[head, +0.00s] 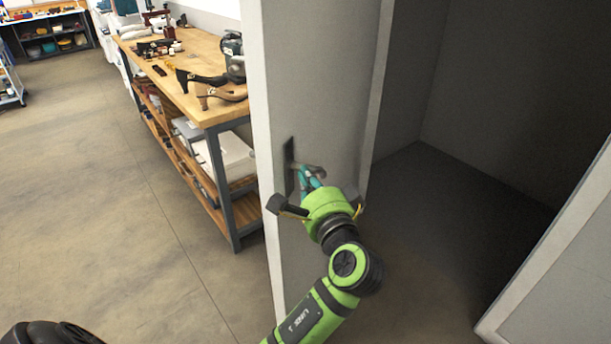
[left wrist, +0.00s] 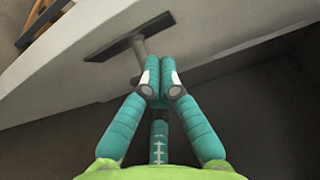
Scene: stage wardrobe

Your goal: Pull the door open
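The door (head: 318,75) is a tall grey panel with pale edges. It stands swung open, with a wide dark opening to its right. Its handle, a lever on a dark plate (head: 289,168), is on the door face near the left edge. My left gripper (head: 308,180) is at this handle. In the left wrist view, the teal fingers (left wrist: 160,82) are closed together around the end of the handle lever (left wrist: 139,47), and the dark plate (left wrist: 114,48) shows on the door face (left wrist: 60,80). The fingers partly hide the lever. My right gripper is not in view.
The dark space (head: 490,130) behind the door looks empty. A pale-edged panel (head: 560,260) stands at the lower right. A wooden workbench (head: 195,60) with tools stands left of the door, close behind its edge. The concrete floor (head: 90,190) at left is clear.

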